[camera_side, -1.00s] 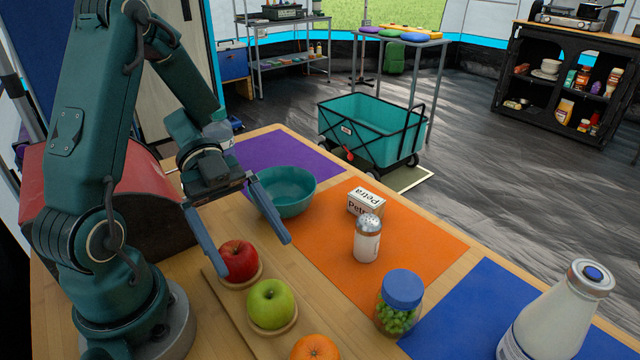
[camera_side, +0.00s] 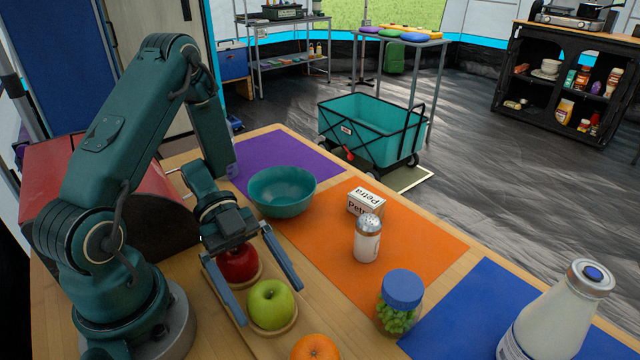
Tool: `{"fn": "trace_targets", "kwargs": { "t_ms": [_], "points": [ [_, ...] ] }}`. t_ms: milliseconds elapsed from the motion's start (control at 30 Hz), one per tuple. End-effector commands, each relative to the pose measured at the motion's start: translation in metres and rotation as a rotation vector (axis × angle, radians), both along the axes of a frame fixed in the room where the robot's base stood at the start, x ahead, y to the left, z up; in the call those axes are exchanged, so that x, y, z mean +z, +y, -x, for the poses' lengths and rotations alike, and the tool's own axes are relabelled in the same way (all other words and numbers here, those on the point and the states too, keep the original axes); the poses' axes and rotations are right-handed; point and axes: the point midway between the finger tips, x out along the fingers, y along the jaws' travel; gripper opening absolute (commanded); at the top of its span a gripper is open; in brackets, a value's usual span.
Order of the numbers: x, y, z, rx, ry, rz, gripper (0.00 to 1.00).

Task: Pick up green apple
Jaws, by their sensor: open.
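The green apple (camera_side: 271,304) sits in a round holder on a wooden board, between a red apple (camera_side: 239,266) behind it and an orange (camera_side: 314,348) in front. My gripper (camera_side: 270,302) is open, with its two long blue-grey fingers reaching down towards the green apple. In this view one finger shows on the apple's left and the other on its upper right. I cannot tell whether either finger touches it. The gripper body partly hides the red apple.
A teal bowl (camera_side: 282,191) stands behind, on the purple mat's edge. A small white box (camera_side: 366,201) and a shaker (camera_side: 367,239) stand on the orange mat (camera_side: 420,248). A blue-lidded jar (camera_side: 399,302) and a white bottle (camera_side: 556,315) stand to the right.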

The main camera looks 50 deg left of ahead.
Motion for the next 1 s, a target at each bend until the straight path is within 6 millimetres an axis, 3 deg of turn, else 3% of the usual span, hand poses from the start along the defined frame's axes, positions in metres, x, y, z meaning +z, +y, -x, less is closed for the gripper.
{"fn": "trace_targets", "kwargs": {
  "t_ms": [267, 300, 500, 1000],
  "points": [
    [-0.002, -0.004, 0.000, 0.000, 0.000, -0.001, 1.00],
    [-0.002, -0.004, 0.000, 0.000, 0.000, -0.001, 0.92],
    [-0.002, -0.004, 0.000, 0.000, 0.000, 0.000, 0.21],
    [0.010, -0.004, -0.001, 0.001, -0.003, -0.002, 0.20]
  ]
}}
